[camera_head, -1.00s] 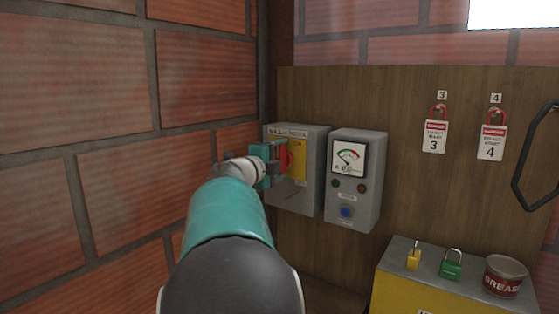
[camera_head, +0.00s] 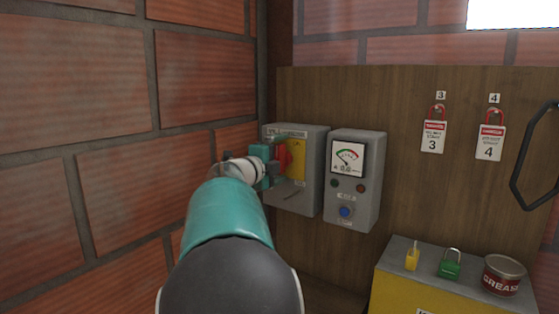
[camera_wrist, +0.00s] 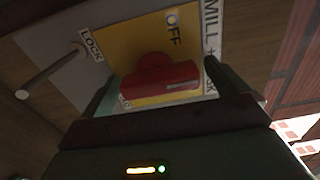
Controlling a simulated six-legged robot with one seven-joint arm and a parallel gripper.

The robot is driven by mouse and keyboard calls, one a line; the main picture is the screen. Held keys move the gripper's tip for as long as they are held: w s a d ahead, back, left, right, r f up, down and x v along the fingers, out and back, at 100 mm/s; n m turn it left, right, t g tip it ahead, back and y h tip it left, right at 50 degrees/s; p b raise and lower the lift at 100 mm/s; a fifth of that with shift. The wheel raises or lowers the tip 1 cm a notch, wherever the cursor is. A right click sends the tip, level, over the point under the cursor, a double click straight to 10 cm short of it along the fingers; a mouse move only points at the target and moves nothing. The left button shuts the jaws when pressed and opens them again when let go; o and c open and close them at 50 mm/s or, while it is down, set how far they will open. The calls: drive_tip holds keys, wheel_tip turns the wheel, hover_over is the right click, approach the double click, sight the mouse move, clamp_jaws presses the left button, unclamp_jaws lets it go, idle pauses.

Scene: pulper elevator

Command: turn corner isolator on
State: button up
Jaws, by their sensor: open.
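The corner isolator is a grey box (camera_head: 309,170) with a yellow face plate, on the board in the corner. Its red handle (camera_head: 286,154) is partly hidden by my gripper (camera_head: 272,165) in the head view. In the wrist view the red handle (camera_wrist: 160,78) lies across the yellow plate (camera_wrist: 135,50), its white mark toward the right, on the "MILL" label side. "OFF" is printed above the handle. My gripper (camera_wrist: 162,92) is open, with one finger on each side of the handle; I cannot tell whether they touch it.
A grey meter box (camera_head: 354,180) stands close right of the isolator. A brick wall (camera_head: 110,150) is close on the left. A grey-topped yellow cabinet (camera_head: 400,290) carries a yellow padlock (camera_head: 412,259), a green padlock (camera_head: 449,264) and a grease tin (camera_head: 503,275). A rod (camera_wrist: 50,70) sticks out beside the plate.

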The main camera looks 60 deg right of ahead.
drive_tip(key=w+a, duration=0.2)
drive_tip(key=a, duration=1.1)
drive_tip(key=shift+w+a, duration=0.15)
drive_tip(key=shift+a, duration=0.15)
